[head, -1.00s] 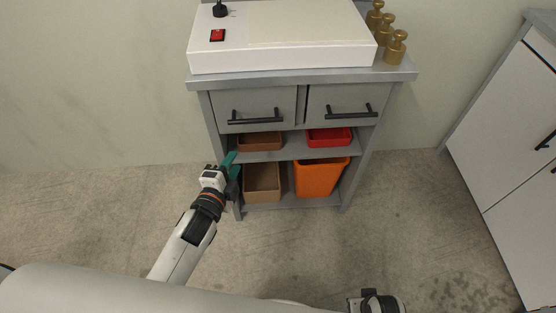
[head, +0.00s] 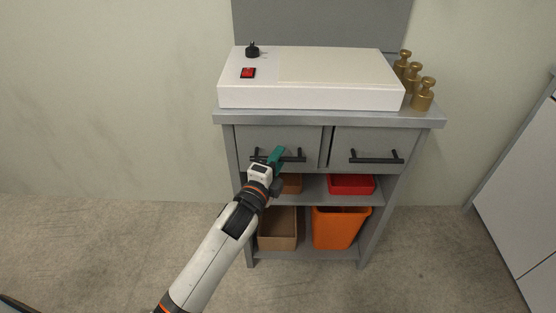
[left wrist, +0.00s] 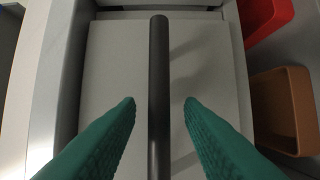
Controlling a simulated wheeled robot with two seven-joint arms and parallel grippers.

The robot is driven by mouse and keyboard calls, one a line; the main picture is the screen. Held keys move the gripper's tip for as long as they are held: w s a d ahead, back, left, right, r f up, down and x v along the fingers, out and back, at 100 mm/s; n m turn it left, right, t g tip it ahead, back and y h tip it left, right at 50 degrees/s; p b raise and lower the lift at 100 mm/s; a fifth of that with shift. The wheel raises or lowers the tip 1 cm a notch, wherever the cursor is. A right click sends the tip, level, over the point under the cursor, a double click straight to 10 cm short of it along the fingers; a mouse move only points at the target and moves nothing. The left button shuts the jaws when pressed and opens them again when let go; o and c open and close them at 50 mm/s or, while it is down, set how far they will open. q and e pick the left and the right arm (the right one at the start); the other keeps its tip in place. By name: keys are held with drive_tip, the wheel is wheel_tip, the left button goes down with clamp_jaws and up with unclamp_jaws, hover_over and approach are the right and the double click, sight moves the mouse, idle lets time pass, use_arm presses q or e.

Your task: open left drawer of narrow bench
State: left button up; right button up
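The narrow bench (head: 330,118) is grey, with two drawers side by side under its top. The left drawer (head: 250,136) looks shut and has a black bar handle (head: 294,159). In the left wrist view the handle (left wrist: 159,80) runs between my two green fingers. My left gripper (head: 276,154) is at this handle in the head view. Its fingers (left wrist: 159,103) are apart, with a gap on each side of the bar. The left finger covers part of the handle in the head view. My right gripper is not in view.
The right drawer (head: 375,141) has its own black handle (head: 377,160). Shelves below hold a red bin (head: 351,184), an orange bin (head: 338,228) and brown bins (head: 277,230). A white device (head: 310,97) and brass weights (head: 421,98) stand on top. Floor in front is clear.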

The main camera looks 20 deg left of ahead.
use_arm(q)
drive_tip(key=shift+w, duration=0.4)
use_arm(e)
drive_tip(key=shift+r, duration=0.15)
use_arm(q)
drive_tip(key=shift+c, duration=0.3)
clamp_jaws()
